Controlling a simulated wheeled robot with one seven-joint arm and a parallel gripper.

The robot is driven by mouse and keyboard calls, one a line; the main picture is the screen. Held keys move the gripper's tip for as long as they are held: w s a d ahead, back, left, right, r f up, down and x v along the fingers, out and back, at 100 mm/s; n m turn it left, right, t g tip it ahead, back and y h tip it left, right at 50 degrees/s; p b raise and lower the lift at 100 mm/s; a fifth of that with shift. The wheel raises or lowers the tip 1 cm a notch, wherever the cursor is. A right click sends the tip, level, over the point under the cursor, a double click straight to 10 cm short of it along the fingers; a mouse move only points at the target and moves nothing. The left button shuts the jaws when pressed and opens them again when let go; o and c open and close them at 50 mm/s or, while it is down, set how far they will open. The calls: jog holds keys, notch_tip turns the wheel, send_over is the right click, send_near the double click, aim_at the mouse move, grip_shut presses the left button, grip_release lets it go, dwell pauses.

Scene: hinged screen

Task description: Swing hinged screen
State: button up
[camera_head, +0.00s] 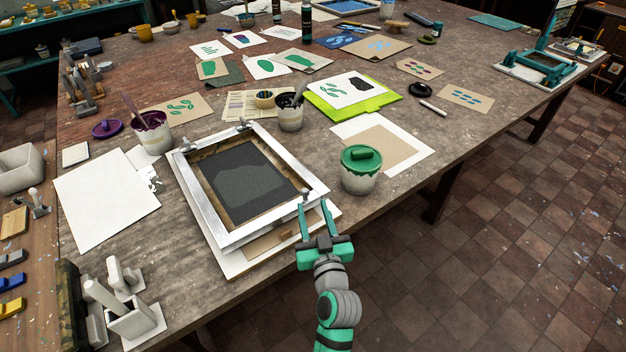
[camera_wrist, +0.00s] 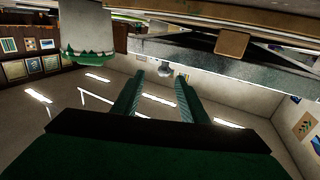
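The hinged screen (camera_head: 180,183) is a pale metal frame with dark mesh (camera_head: 250,183). It lies low over a white baseboard (camera_head: 238,266) at the table's front edge, with two hinge clamps at its far end. A small knob (camera_head: 305,195) stands at its near right corner. My gripper (camera_head: 313,205) is at that corner with its fingers apart, pointing at the knob. In the wrist view the open fingers (camera_wrist: 160,76) show a small pale piece, probably the knob, between or just beyond their tips. Whether they touch it I cannot tell.
A green-lidded pot (camera_head: 360,172) stands close right of the screen and my gripper. White paper (camera_head: 105,200) lies to the left, and a dark ink pot (camera_head: 290,112) stands behind. A container with tools (camera_head: 132,318) is at the front left corner. Floor right of the table is clear.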

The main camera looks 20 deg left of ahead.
aim_at(304, 189)
jog(key=shift+w+a+r, duration=0.1)
jog(key=shift+w+a, duration=0.05)
jog(key=shift+a, duration=0.2)
jog(key=x, duration=0.9)
jog(key=shift+w+a, duration=0.1)
jog(key=shift+a, duration=0.45)
jog(key=shift+w, duration=0.45)
